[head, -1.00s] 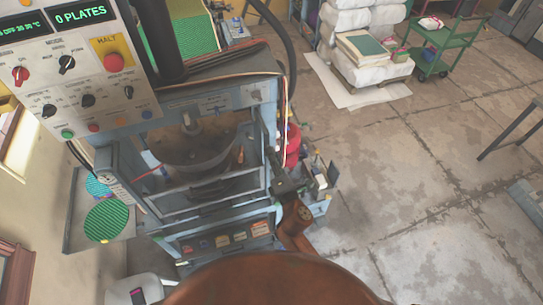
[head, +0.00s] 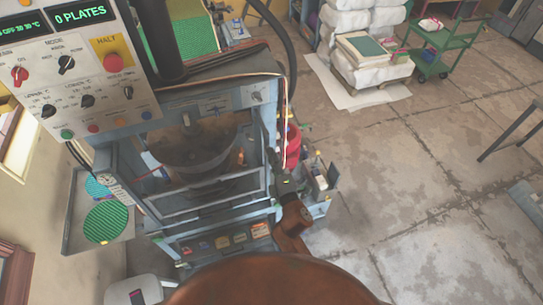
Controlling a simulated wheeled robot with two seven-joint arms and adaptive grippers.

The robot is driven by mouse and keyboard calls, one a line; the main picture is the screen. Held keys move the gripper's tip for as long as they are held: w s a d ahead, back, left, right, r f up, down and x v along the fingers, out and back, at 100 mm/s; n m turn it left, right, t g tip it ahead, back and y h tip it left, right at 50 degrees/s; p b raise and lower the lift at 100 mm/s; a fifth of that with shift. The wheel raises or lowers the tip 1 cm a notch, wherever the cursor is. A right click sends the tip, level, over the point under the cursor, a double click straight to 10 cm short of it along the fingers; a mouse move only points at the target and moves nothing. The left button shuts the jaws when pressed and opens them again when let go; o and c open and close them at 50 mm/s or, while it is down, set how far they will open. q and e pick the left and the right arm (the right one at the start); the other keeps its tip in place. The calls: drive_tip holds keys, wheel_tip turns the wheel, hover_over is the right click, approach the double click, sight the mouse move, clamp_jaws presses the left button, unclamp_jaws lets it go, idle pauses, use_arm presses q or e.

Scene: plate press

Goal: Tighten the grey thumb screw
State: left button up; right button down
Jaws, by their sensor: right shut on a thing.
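My right gripper (head: 277,165) is at the right front edge of the blue-grey plate press (head: 200,212), beside the frame of its open-looking chamber. It points up and away from me, and its dark body (head: 286,187) joins my brown arm at the bottom. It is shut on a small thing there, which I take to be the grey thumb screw. The screw itself is too small and too covered by the fingers to make out. My left gripper is not in view.
A control panel (head: 85,75) reading "0 PLATES" stands at the upper left. A tray (head: 72,235) with green round plates is at the left. A red container (head: 292,148) and a small caddy (head: 322,180) are just right of the gripper. Open floor (head: 400,190) lies further right.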

drive_tip(key=c, duration=2.1)
unclamp_jaws()
drive_tip(key=v, duration=1.2)
